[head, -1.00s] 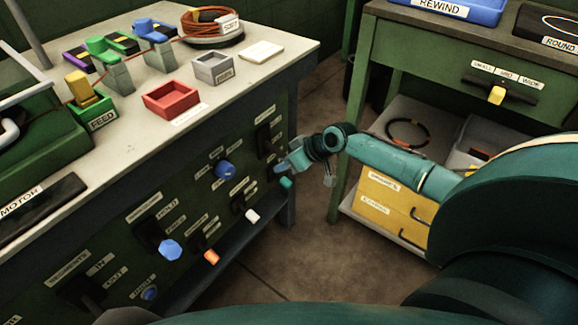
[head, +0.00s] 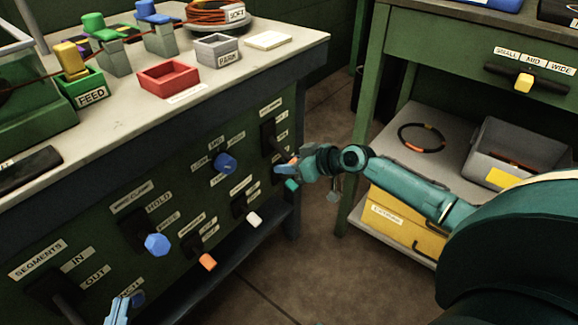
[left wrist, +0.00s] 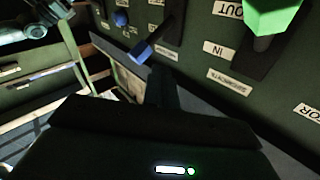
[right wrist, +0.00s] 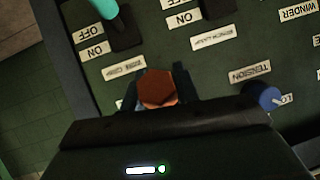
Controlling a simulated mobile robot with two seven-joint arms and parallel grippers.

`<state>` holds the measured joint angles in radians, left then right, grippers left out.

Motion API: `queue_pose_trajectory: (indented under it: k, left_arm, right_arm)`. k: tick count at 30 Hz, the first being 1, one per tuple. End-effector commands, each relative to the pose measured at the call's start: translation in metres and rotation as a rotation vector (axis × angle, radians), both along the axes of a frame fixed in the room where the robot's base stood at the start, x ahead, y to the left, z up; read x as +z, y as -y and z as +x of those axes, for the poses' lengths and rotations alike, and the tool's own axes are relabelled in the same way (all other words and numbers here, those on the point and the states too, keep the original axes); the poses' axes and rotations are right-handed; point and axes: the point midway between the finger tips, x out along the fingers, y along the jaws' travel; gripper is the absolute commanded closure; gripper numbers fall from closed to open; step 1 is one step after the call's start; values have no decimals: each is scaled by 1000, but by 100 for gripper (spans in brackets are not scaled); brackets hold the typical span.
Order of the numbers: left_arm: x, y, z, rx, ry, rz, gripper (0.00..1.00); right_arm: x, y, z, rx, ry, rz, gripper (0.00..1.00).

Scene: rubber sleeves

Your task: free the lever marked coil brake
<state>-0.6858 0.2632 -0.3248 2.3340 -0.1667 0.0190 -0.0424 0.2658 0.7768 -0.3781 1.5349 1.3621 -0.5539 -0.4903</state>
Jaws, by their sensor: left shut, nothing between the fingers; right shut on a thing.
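On the dark green panel's far right, a lever's orange-red knob (head: 294,160) shows at my right gripper (head: 286,173). In the right wrist view the six-sided knob (right wrist: 158,89) sits between the fingers, and the gripper is shut on it. A label (right wrist: 126,68) is near the knob; its words are too small to read surely. My left gripper (head: 124,305) is shut and empty at the bottom left, low before the panel. In the left wrist view a blue-ended lever (left wrist: 139,52) and a green-ended lever (left wrist: 268,16) are beyond it.
The panel also has a blue lever knob (head: 157,244), a blue round knob (head: 225,163), an orange switch (head: 208,262) and a white switch (head: 255,219). A red tray (head: 168,80) stands on the bench above. A green side table (head: 440,50) is at the right; floor lies between.

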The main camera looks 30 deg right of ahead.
Motion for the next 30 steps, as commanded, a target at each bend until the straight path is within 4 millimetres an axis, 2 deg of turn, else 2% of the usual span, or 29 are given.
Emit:
queue_pose_trajectory:
  k: [5,6,13,23,26,30]
  left_arm:
    - [0,0,0,0,-1,0,100]
    - [0,0,0,0,-1,0,100]
    - [0,0,0,0,-1,0,100]
    - [1,0,0,1,-4,1,100]
    - [2,-1,1,3,-17,3,100]
    - [2,-4,1,19,-64,5,100]
  right_arm:
    - [2,0,1,-1,8,-2,100]
    - [1,0,2,-1,8,-2,68]
    - [1,0,1,-1,4,-2,49]
    - [2,2,-3,-1,1,-2,48]
    - [8,8,-11,-1,-1,-3,48]
    - [21,21,-33,0,-2,-7,48]
